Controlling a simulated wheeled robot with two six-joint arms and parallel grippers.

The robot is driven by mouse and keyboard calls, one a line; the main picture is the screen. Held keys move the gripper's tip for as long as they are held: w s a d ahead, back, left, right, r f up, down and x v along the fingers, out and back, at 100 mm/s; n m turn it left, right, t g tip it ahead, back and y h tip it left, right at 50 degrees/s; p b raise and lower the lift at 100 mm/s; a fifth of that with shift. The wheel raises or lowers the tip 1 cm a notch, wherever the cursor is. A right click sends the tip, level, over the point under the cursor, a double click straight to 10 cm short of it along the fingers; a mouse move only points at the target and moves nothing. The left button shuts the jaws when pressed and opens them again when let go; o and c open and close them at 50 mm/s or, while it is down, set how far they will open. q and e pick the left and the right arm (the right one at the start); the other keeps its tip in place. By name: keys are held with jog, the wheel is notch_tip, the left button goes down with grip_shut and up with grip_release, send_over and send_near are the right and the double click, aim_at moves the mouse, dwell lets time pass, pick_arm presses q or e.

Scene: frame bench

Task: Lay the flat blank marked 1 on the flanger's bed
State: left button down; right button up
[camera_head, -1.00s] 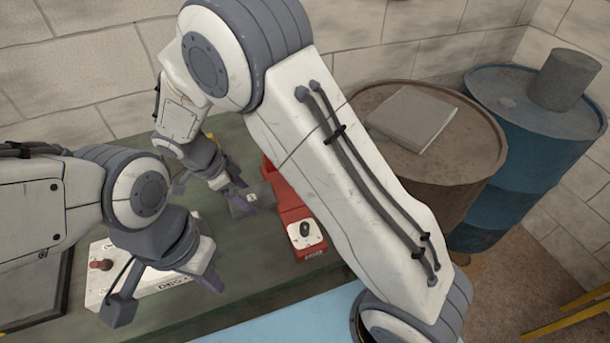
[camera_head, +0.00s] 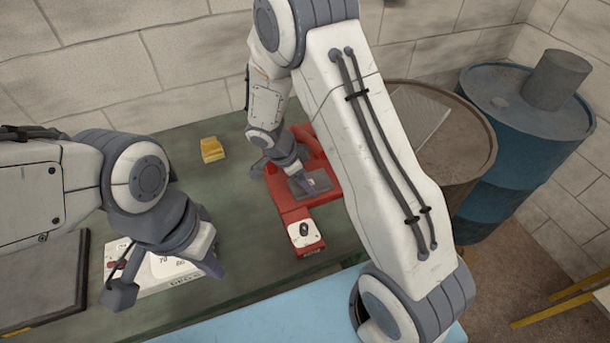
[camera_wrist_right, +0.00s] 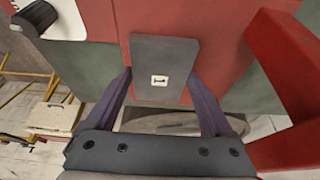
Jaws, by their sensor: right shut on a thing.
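The grey flat blank (camera_head: 319,183) is held by my right gripper (camera_head: 284,176) over the red flanger (camera_head: 297,212). In the right wrist view the blank (camera_wrist_right: 165,52) shows a white label with a 1, and the two fingers of the gripper (camera_wrist_right: 165,85) close on its sides. Red flanger surface (camera_wrist_right: 215,40) lies behind it. I cannot tell whether the blank touches the bed. The flanger has a white plate with a dark knob at its near end.
A dark framed panel (camera_head: 40,275) is at left. A brown drum (camera_head: 455,165) and a blue drum (camera_head: 530,150) stand at right. A light blue surface (camera_head: 300,318) lies in front.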

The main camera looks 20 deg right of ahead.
jog(key=shift+f+b, duration=0.2)
jog(key=shift+b, duration=0.15)
jog(key=o, duration=1.4)
jog(key=shift+o, duration=0.2)
jog(key=shift+r, duration=0.1)
jog(key=shift+r+p, duration=0.2)
jog(key=shift+p, duration=0.25)
jog(key=b+v, duration=0.2)
jog(key=v, duration=0.9)
jog(key=s+a+r+n+y, duration=0.2)
jog(key=s+a+n, duration=0.3)
jog(key=s+n, duration=0.6)
jog(key=s+a+r+n+y, duration=0.3)
jog(key=s+a+r+n, duration=0.1)
jog(key=s+n, duration=0.8)
jog(key=shift+s+a+n, duration=0.3)
jog(key=shift+a+n, duration=0.2)
jog(key=shift+n, duration=0.5)
